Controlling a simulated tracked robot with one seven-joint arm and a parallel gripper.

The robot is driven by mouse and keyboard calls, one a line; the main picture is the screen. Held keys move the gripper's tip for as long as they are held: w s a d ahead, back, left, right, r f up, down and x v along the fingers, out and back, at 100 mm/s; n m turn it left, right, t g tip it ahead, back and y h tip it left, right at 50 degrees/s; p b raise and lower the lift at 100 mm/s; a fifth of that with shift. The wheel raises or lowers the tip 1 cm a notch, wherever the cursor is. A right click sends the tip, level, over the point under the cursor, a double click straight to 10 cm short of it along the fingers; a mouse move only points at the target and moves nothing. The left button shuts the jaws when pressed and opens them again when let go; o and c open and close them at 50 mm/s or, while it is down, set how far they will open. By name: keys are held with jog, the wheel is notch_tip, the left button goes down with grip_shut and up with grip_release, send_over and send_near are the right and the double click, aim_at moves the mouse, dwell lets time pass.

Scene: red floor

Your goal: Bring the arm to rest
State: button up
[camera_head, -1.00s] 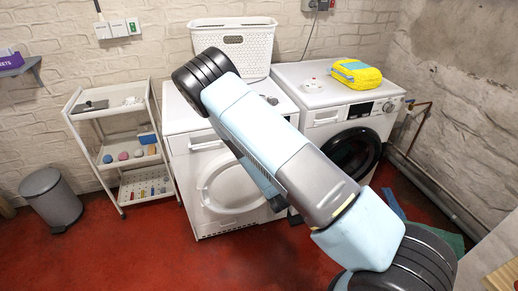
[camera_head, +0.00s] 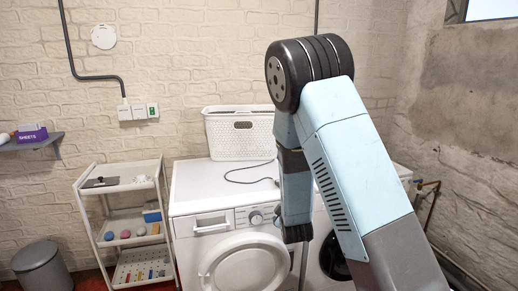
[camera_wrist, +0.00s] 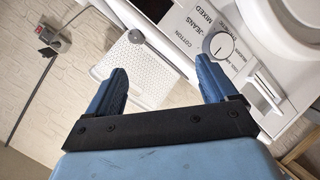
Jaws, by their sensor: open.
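My arm is raised and bent in the camera_head view, with its elbow high at the right of centre. The forearm hangs down from there in front of the two washing machines. My gripper (camera_wrist: 161,66) shows in the camera_wrist view with its two blue fingers wide apart and nothing between them. In the camera_head view the dark end of the arm is low, in front of the gap between the machines; its fingers are not clear there.
The left washing machine (camera_head: 195,191) carries a white basket (camera_head: 238,145). The right machine (camera_head: 325,262) is largely hidden behind my arm. A white shelf cart (camera_head: 95,222), a grey bin (camera_head: 42,268) and a wall shelf (camera_head: 38,141) stand left. Pipes run along the right wall.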

jog(key=s+d+r+m+g, duration=0.2)
jog(key=s+d+r+m, duration=0.3)
jog(key=r, duration=0.5)
jog(key=s+d+r+m+g, duration=0.2)
jog(key=s+d+r+g, duration=0.15)
jog(key=s+r, duration=0.55)
jog(key=s+d+r+m, duration=0.1)
jog(key=s+d+r, duration=0.1)
jog(key=s, duration=0.5)
jog(key=s+d+r+m+g, duration=0.1)
jog(key=s+r, duration=0.3)
jog(key=s, duration=0.4)
jog(key=s+d+r+m+g, duration=0.1)
jog(key=s+d+r+m, duration=0.1)
jog(key=s, duration=0.6)
jog(key=shift+d+r+m+h, duration=0.3)
jog(key=shift+d+r+h, duration=0.1)
jog(key=shift+r, duration=0.15)
jog(key=shift+g, duration=0.25)
